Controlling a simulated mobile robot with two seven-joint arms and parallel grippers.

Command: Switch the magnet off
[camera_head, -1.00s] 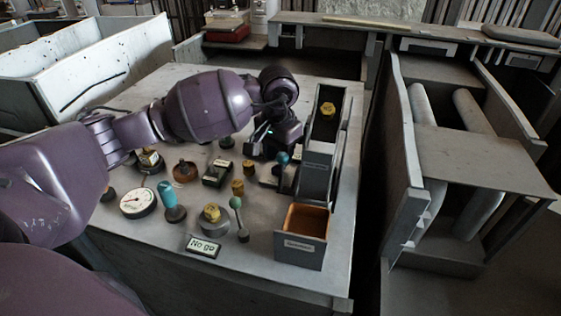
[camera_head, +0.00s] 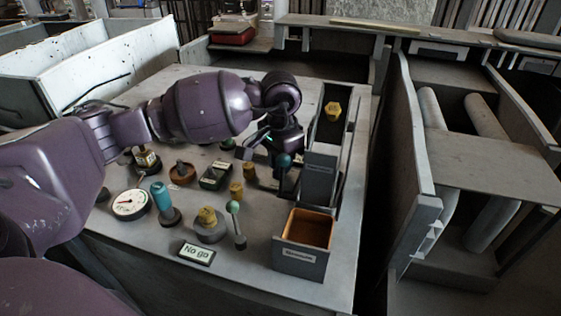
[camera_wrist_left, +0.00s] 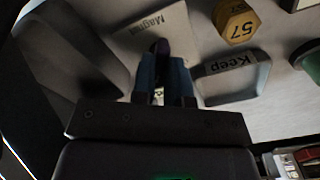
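My left gripper (camera_head: 254,148) reaches down at the back right of the bench's cluster of parts. A teal ball knob (camera_head: 284,160) shows just right of it in the head view. In the left wrist view, a pale plate (camera_wrist_left: 150,32) lettered "Magnet" lies upside down beyond the blue-grey fingers (camera_wrist_left: 166,72). A dark purple rounded piece (camera_wrist_left: 161,47) shows at the fingertips. A narrow gap shows between the fingers; I cannot tell if they grip the piece. The magnet's switch position cannot be read. My right gripper is not in view.
A "Keep" tray (camera_wrist_left: 232,78) and a yellow hexagonal weight (camera_wrist_left: 236,20) lie beside the fingers. A green-knobbed lever (camera_head: 237,225), a dial gauge (camera_head: 129,204), a "No go" sign (camera_head: 196,254) and an orange-lined bin (camera_head: 299,263) stand nearer the front.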

